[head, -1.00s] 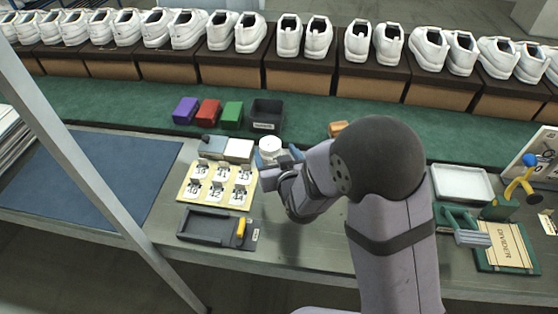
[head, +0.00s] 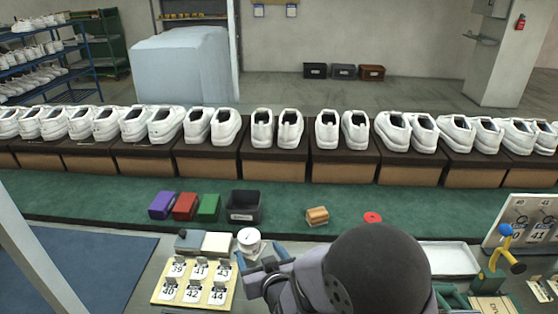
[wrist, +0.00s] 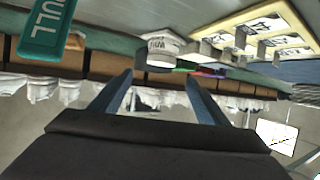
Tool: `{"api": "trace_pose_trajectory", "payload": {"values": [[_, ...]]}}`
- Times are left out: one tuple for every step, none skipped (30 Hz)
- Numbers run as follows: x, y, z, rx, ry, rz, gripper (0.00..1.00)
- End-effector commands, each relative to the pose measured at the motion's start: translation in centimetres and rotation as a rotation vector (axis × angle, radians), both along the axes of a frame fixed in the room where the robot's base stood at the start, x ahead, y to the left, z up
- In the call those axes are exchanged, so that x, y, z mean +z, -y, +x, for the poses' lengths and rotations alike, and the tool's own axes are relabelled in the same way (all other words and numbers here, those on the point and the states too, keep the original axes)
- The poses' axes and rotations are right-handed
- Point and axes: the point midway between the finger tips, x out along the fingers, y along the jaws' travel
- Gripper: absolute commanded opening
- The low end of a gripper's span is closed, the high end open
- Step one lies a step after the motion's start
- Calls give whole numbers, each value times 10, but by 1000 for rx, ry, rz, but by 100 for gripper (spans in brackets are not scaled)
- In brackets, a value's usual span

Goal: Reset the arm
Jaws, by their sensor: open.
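My gripper (head: 268,271) is low in the head view, just below a white round container (head: 250,241). In the wrist view my gripper (wrist: 158,95) has its two blue-grey fingers spread apart with nothing between them. The white container also shows in the wrist view (wrist: 162,48), beyond the fingers. My dark elbow joint and arm hide part of the table. A yellow board of numbered tags (head: 196,303) lies left of my gripper and also shows in the wrist view (wrist: 280,12).
White shoes stand on brown boxes (head: 275,165) along the back. Purple, red (head: 185,206) and green blocks and a black bin (head: 244,207) sit on the green belt (head: 100,195). A white tray (head: 449,259) and a size stand (head: 530,221) are at the right.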

Motion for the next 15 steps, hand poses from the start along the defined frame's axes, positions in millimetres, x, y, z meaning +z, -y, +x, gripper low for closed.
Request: {"api": "trace_pose_trajectory", "payload": {"values": [[3,4,0,-7,-14,-3,69],[4,8,0,-10,-27,-8,69],[4,13,-1,-17,-50,-15,69],[5,18,-2,-24,-71,-21,69],[6,24,-3,-31,-95,-28,69],[7,33,-5,-42,-131,-38,69],[8,40,-7,-52,-164,-47,69],[8,48,-10,-63,-198,-56,69],[10,60,-15,-76,-246,-70,69],[11,69,-20,-88,-285,-80,69],[12,79,-25,-100,-327,-91,69],[13,92,-33,-116,-381,-105,69],[15,101,-40,-127,-421,-115,69],[16,110,-47,-140,-463,-124,69],[18,122,-57,-156,-515,-136,69]]}}
